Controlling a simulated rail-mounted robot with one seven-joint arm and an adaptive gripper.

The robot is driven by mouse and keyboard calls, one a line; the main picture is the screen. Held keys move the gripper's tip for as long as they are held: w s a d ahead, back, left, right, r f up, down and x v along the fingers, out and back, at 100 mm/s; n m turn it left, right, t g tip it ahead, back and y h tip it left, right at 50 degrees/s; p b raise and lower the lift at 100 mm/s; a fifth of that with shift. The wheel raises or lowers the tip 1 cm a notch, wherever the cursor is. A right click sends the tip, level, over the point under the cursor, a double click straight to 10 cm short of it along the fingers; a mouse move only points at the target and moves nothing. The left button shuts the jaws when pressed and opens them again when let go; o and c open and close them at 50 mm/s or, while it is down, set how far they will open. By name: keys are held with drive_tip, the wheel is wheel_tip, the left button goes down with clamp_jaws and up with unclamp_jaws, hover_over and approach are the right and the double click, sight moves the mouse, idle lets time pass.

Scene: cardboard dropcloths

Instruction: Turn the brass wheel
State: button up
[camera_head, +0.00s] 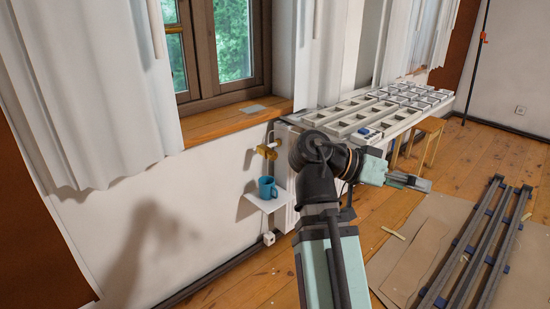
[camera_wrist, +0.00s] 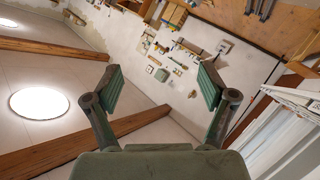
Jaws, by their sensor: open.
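The brass wheel (camera_head: 266,151) is a small yellow-brown shape on the wall below the window, left of my arm. It seems to sit at the end of a short pale pipe; its exact form is too small to tell. My gripper (camera_head: 409,181) is to the right of my arm, well apart from the wheel and pointing away from it. In the wrist view my gripper (camera_wrist: 160,88) is open, its two green pads wide apart with nothing between them. The wheel does not show in the wrist view.
A blue mug (camera_head: 267,188) stands on a small white shelf (camera_head: 262,203) just below the wheel. A long bench with grey trays (camera_head: 370,112) lies behind my arm. Metal rails (camera_head: 470,250) lie on cardboard at right. The wrist view shows ceiling beams (camera_wrist: 140,122) and wall tools.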

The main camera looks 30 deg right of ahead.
drive_tip(key=w+d+f+n+h+p, duration=0.1)
drive_tip(key=w+d+f+n+p, duration=0.1)
drive_tip(key=w+d+p, duration=0.35)
drive_tip(key=w+d+f+n+h+p, duration=0.1)
drive_tip(key=w+d+f+n+p, duration=0.15)
drive_tip(key=d, duration=0.65)
drive_tip(key=w+d+f+n+t+h+p, duration=0.1)
drive_tip(key=w+d+f+n+t+p, duration=0.2)
drive_tip(key=w+f+t, duration=0.4)
drive_tip(key=w+d+f+n+t+p, duration=0.1)
drive_tip(key=w+d+f+n+t, duration=0.3)
drive_tip(key=w, duration=0.4)
drive_tip(key=n+t+y+p, duration=0.2)
drive_tip(key=n+t+y, duration=0.4)
drive_tip(key=t+y, duration=1.05)
approach(275, 157)
drive_tip(key=w+g+y+b, duration=0.1)
drive_tip(key=w, duration=0.2)
drive_tip(key=w+r+g+y+b, duration=0.1)
drive_tip(key=w, duration=0.3)
drive_tip(key=w+r+g+y, duration=0.1)
drive_tip(key=w, duration=0.2)
drive_tip(key=shift+w+a+r+b, duration=0.15)
drive_tip(key=shift+w+a+b, duration=0.1)
drive_tip(key=shift+a+b, duration=0.15)
